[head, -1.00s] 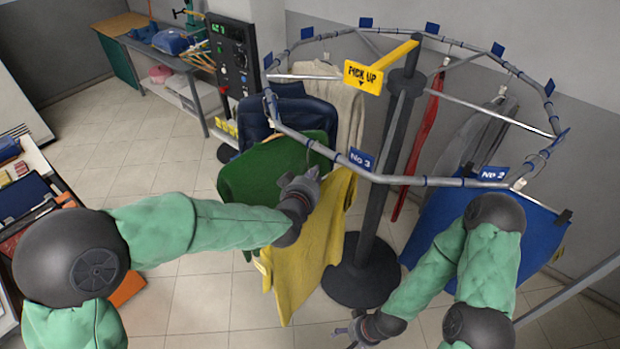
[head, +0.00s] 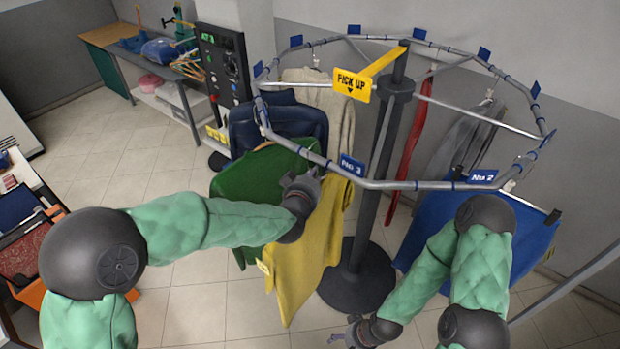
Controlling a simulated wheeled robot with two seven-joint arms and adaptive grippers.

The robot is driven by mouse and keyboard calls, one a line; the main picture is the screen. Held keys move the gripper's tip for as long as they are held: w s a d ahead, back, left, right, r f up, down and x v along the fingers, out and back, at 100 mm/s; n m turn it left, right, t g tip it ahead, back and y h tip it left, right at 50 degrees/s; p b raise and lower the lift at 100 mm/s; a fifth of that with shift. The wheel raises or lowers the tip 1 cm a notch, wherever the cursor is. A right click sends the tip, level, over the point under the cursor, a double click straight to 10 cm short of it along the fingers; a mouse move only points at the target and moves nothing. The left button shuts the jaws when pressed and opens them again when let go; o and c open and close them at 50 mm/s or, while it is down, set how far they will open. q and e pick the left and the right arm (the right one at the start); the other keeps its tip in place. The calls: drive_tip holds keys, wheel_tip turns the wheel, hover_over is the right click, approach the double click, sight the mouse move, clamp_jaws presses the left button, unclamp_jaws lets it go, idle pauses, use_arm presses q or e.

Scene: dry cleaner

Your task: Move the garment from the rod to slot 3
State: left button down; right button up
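The slot label No 3 (head: 352,166) is on the near side of the round rail (head: 400,185). A green garment (head: 245,185) hangs from the rail left of it, and a yellow garment (head: 300,270) hangs beside the green one, partly behind my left arm. My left gripper (head: 308,180) is at the upper right of the green garment, in front of the yellow one. Its fingers overlap the cloth, and I cannot tell whether they hold anything. My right gripper (head: 345,334) is low at the bottom centre, empty, with its fingers apart. Which garment is the task's is not clear.
A black post (head: 385,165) with a round base (head: 350,300) and a yellow PICK UP sign (head: 352,84) stands inside the rail. A blue garment (head: 430,220) hangs near label No 2 (head: 482,177). Navy, cream, red and grey garments hang farther back.

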use_arm(q)
drive_tip(key=shift+w+d, duration=0.15)
drive_tip(key=shift+w, duration=0.1)
drive_tip(key=shift+f, duration=0.1)
idle(0.3)
drive_tip(key=shift+f+b, duration=1.5)
drive_tip(key=shift+f, duration=0.15)
idle(0.5)
drive_tip(key=c, duration=1)
unclamp_jaws()
drive_tip(key=shift+f, duration=0.1)
drive_tip(key=shift+s, duration=0.1)
